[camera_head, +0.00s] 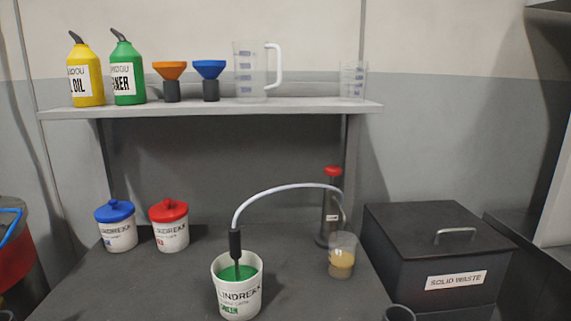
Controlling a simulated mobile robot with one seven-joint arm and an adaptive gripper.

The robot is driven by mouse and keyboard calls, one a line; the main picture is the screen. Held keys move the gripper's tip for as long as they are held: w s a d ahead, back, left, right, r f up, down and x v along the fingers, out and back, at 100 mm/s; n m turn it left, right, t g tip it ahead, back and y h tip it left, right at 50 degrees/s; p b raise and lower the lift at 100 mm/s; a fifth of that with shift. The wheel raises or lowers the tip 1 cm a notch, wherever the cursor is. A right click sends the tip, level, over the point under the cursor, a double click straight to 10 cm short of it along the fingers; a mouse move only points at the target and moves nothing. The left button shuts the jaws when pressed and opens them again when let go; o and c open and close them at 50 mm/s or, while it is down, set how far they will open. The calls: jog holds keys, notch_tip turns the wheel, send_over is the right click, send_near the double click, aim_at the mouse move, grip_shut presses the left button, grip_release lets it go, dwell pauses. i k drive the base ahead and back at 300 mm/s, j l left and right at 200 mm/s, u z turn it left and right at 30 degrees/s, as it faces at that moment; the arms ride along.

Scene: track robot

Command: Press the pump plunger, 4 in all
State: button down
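The pump (329,222) is a dark upright cylinder near the back right of the dark worktop. Its red plunger top (333,171) stands at the upper end, with a short dark section below it. A pale hose (285,187) arcs from beside the pump to a black nozzle (235,243). The nozzle hangs over an open white tub (240,299) with green contents, and something green shows below its tip. A clear beaker (342,256) with yellowish liquid stands in front of the pump and hides part of its base. My gripper is not in view.
White tubs with a blue lid (115,230) and a red lid (169,230) stand at the back left. A black solid waste bin (435,250) is right of the pump. A shelf (215,108) with bottles, funnels and jugs hangs above.

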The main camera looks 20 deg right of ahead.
aim_at(333, 171)
jog(key=k+l+z, duration=0.25)
jog(key=z, duration=0.25)
jog(key=k+l+z, duration=0.3)
jog(key=z, duration=0.15)
jog(key=i+j, duration=0.1)
jog(key=i, duration=0.35)
jog(key=i+j, duration=0.1)
jog(key=i, duration=0.3)
